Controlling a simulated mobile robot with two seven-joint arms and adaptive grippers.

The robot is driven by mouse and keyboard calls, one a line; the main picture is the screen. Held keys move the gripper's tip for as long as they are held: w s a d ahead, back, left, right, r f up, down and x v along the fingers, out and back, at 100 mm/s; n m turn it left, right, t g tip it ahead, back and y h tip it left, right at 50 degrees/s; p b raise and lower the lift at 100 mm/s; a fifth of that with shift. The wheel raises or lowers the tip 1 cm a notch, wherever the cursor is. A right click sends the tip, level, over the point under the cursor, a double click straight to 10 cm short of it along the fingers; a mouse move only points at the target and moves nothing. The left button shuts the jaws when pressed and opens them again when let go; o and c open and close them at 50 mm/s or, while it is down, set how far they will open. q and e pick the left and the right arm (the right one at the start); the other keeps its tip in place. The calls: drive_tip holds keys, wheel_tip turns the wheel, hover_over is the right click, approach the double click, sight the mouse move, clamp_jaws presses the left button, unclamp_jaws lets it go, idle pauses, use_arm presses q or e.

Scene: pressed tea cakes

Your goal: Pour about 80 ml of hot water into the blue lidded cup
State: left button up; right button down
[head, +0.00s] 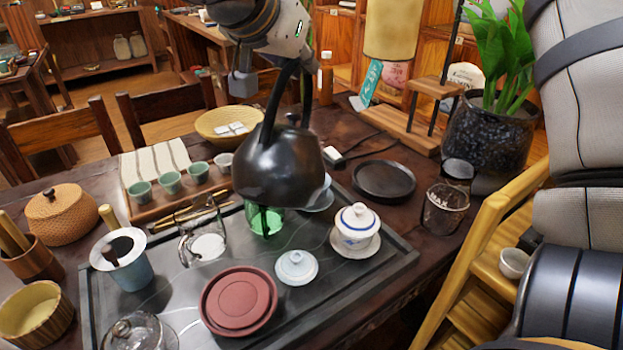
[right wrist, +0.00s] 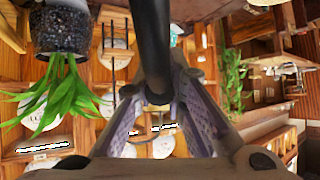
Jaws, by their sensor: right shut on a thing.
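My right gripper (head: 277,60) is shut on the handle of a black kettle (head: 277,165); the handle (right wrist: 152,45) also shows between the fingers (right wrist: 158,98) in the right wrist view. The kettle hangs over the tea tray; I cannot tell whether water flows. A white cup with a blue band (head: 355,232) stands on a saucer right of the kettle, its lid (head: 357,215) on. A pale bluish cup or saucer (head: 322,197) is mostly hidden behind the kettle. A loose pale lid (head: 297,266) lies on the tray. My left gripper is not in view.
The dark tea tray (head: 335,290) also holds a glass pitcher (head: 205,240), a green glass (head: 265,219) under the kettle and a reddish-brown dish (head: 238,300). A black round plate (head: 383,180), a glass beaker (head: 445,208) and a potted plant (head: 490,135) stand to the right.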

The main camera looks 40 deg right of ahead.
sight(290, 63)
drive_tip(key=shift+s+a+r+t+h, duration=0.2)
drive_tip(key=shift+s+a+h, duration=0.2)
drive_tip(key=shift+a, duration=0.3)
drive_tip(key=shift+s+a+r+t+h, duration=0.2)
drive_tip(key=shift+s+a+h, duration=0.1)
drive_tip(key=shift+a+h, duration=0.3)
drive_tip(key=shift+a, duration=0.2)
idle(0.7)
drive_tip(key=shift+s+a, duration=0.2)
drive_tip(key=shift+a, duration=0.1)
drive_tip(key=s+a+t+h, duration=0.1)
drive_tip(key=a, duration=0.1)
drive_tip(key=s+a+h, duration=0.1)
drive_tip(key=a, duration=0.2)
drive_tip(key=s+a+t+h, duration=0.1)
drive_tip(key=s+a+h, duration=0.1)
drive_tip(key=a, duration=0.1)
drive_tip(key=shift+f+m+t, duration=0.25)
drive_tip(key=shift+m+t, duration=0.05)
wheel_tip(290, 63, up, 7)
